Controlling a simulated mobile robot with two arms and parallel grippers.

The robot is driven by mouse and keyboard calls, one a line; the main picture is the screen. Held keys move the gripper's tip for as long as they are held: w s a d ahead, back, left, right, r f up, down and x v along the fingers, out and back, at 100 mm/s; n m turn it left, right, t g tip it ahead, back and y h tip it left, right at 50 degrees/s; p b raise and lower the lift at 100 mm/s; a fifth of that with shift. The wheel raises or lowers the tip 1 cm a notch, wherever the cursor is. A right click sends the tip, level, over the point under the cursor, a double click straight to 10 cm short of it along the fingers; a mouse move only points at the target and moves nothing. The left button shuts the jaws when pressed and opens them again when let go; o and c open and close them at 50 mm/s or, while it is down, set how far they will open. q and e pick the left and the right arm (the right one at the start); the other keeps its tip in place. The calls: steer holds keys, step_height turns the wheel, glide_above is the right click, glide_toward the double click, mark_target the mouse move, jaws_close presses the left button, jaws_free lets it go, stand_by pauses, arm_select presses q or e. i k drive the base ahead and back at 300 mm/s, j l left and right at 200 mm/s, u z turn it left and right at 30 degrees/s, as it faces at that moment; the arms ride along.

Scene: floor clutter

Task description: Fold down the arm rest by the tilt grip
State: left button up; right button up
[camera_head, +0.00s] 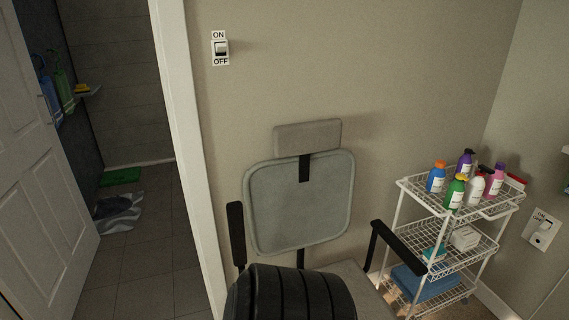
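A grey wheelchair-like chair stands against the wall, with a padded backrest (298,215) and a small headrest (307,136). On its left side a black arm rest (236,234) stands upright beside the backrest. On its right side another black arm rest (399,249) slopes forward and down toward the lower right. The grey seat (358,285) is partly hidden at the bottom of the view. I cannot make out a separate tilt grip.
A white wire cart (408,184) with several bottles stands close to the chair's right. An ON/OFF switch (221,48) is on the wall, another (541,231) at the far right. An open white door (45,150) and tiled floor (150,262) lie left.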

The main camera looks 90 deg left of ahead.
mark_target(234, 210)
steer(key=k+j, duration=0.25)
steer(key=j, duration=0.25)
steer(key=k+j, duration=0.2)
steer(key=j, duration=0.25)
steer(key=k+j, duration=0.25)
steer(key=j, duration=0.25)
steer(key=k+j, duration=0.2)
steer(key=j, duration=0.3)
steer(key=k+j, duration=0.25)
steer(key=j, duration=0.2)
steer(key=k+j, duration=0.2)
steer(key=j, duration=0.3)
steer(key=k+j, duration=0.25)
steer(key=j, duration=0.25)
steer(key=k+j, duration=0.25)
steer(key=j, duration=0.2)
steer(key=i+u, duration=0.15)
steer(key=u, duration=0.3)
